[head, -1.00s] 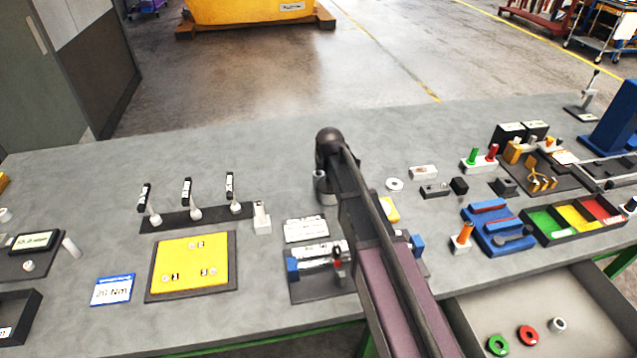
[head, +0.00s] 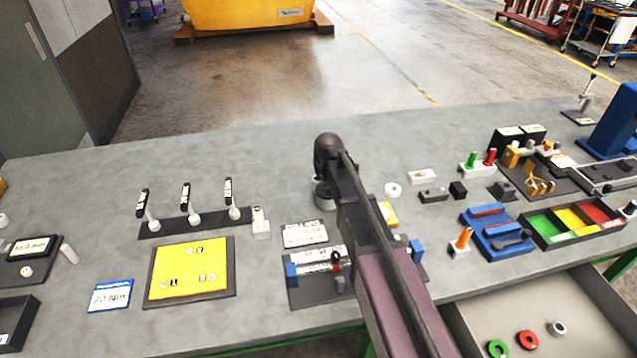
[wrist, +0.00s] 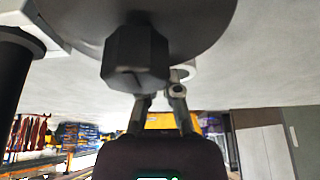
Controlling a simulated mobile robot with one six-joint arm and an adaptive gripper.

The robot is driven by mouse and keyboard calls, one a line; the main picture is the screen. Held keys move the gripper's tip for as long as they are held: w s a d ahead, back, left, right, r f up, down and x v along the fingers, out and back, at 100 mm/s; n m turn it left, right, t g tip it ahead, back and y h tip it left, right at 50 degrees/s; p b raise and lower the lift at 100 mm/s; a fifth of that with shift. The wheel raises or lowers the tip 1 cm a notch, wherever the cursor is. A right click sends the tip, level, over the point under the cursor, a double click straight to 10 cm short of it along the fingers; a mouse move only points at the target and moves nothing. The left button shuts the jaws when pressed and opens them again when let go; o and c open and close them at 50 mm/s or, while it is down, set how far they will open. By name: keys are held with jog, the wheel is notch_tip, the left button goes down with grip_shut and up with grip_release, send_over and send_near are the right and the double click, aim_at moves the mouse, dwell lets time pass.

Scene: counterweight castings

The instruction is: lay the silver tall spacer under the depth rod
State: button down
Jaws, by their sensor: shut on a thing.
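My gripper (wrist: 163,100) is seen from behind in the wrist view, its two fingers closing toward each other. A small silver ring-shaped end (wrist: 178,90), apparently the silver tall spacer, shows at the fingertips. A dark faceted block (wrist: 135,58) under a broad grey disc partly covers that area. In the head view my arm hides the fingers. A short silver cylinder (head: 325,195) shows beside the arm's far end, over or on the bench. I cannot tell which part is the depth rod.
A fixture with blue end blocks (head: 292,271) and a yellow plate (head: 205,265) lie left of my arm. A white ring (head: 393,190), a blue holder (head: 495,232) and a sorting tray (head: 535,240) lie right. An open drawer (head: 590,300) holds green, red and silver rings.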

jog(key=shift+r, duration=0.15)
notch_tip(320, 180, up, 10)
jog(key=p, duration=1)
dwell(0.7)
notch_tip(320, 180, up, 4)
jog(key=p, duration=0.4)
dwell(0.5)
